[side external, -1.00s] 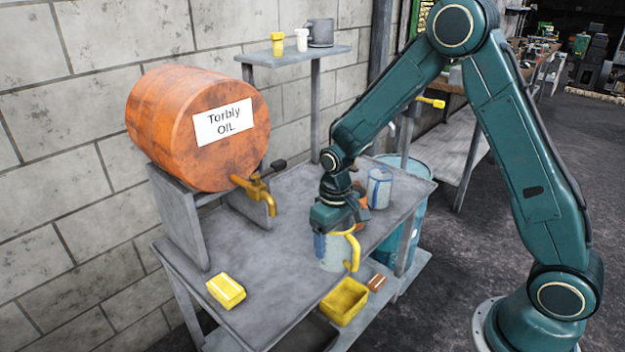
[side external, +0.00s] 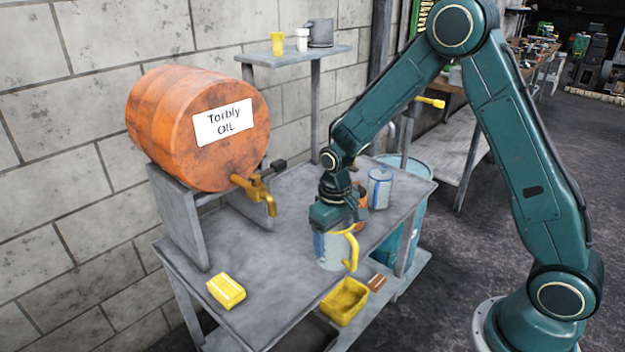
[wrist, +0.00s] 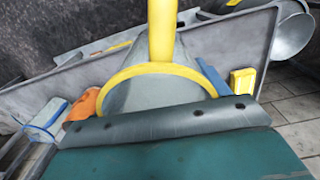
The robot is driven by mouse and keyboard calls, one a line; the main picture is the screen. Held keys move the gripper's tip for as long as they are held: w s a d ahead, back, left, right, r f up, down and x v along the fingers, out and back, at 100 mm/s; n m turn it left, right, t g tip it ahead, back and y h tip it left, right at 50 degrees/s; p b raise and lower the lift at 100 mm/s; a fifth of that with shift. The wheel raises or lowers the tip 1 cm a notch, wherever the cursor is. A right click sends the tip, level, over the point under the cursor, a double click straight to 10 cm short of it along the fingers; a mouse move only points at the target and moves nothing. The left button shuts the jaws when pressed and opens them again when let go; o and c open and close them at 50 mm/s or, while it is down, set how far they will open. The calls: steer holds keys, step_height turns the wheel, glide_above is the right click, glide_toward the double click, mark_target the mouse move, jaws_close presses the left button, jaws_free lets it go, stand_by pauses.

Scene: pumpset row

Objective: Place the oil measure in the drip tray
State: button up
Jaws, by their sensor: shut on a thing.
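The oil measure (side external: 330,252) is a pale grey-blue jug with a yellow handle. My gripper (side external: 338,226) is shut on its upper part from above. The jug is upright near the bench's front edge; I cannot tell whether its base touches the top. In the wrist view the jug (wrist: 150,92) shows its yellow rim and handle, with the fingertips hidden. No tray is clearly marked as the drip tray. A yellow open tray (side external: 336,312) sits low at the front, below the bench top.
An orange oil drum (side external: 165,125) with a brass tap (side external: 262,190) stands on a cradle at the left. A yellow block (side external: 226,290) lies at the front left. A blue-white can (side external: 380,188) and orange object (side external: 361,196) stand behind my gripper. The bench middle is clear.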

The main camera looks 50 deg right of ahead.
steer(key=shift+w+d+r+m, duration=0.3)
steer(key=shift+w+m, duration=0.15)
steer(key=shift+m, duration=0.35)
steer(key=w+d+r+m, duration=0.7)
steer(key=w+r+m, duration=0.1)
steer(key=m, duration=0.8)
steer(key=shift+d+r+m, duration=0.25)
steer(key=shift+d+m, duration=0.15)
steer(key=shift+s+f, duration=0.1)
step_height(320, 180, down, 16)
steer(key=shift+r, duration=0.2)
steer(key=shift+f, duration=0.1)
steer(key=shift+f, duration=1.85)
steer(key=shift+f, duration=0.2)
